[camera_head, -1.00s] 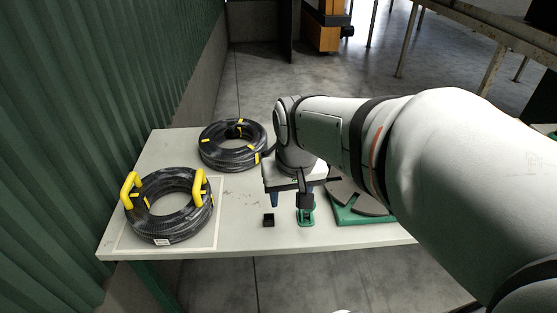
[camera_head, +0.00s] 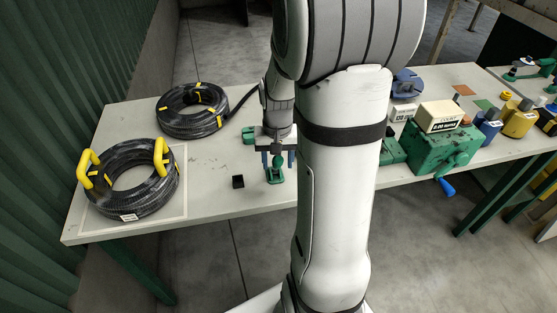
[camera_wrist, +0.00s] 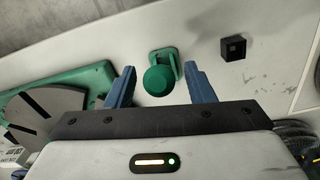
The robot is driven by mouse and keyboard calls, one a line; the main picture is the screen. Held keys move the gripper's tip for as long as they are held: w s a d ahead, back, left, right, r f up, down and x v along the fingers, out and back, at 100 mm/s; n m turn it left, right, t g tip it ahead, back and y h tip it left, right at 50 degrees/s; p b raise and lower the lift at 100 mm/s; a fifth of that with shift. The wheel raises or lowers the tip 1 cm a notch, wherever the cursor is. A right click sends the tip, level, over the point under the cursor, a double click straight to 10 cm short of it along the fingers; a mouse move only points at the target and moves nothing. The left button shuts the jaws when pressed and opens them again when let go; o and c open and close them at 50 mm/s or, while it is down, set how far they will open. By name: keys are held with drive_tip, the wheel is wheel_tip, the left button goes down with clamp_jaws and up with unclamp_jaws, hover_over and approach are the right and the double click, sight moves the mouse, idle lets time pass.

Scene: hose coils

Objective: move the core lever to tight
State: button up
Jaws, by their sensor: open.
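A small green lever (camera_head: 275,174) with a round knob stands on a green bracket near the table's front edge; I take it for the core lever. In the wrist view its knob (camera_wrist: 158,81) shows from above, between my fingers. My gripper (camera_head: 278,160) points down over the lever, with its blue fingers apart and empty. In the wrist view my gripper (camera_wrist: 155,76) has one finger on each side of the knob, with a gap on both sides. No tight marking is readable, and the lever's setting cannot be told.
A small black block (camera_head: 238,182) sits left of the lever. Two black hose coils lie at the left: one with yellow handles (camera_head: 130,205), one behind (camera_head: 193,128). A green base with grey plates (camera_wrist: 50,110) is near one finger. A green cranked machine (camera_head: 440,152) stands right.

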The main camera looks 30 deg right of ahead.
drive_tip(key=shift+f, duration=0.6)
clamp_jaws()
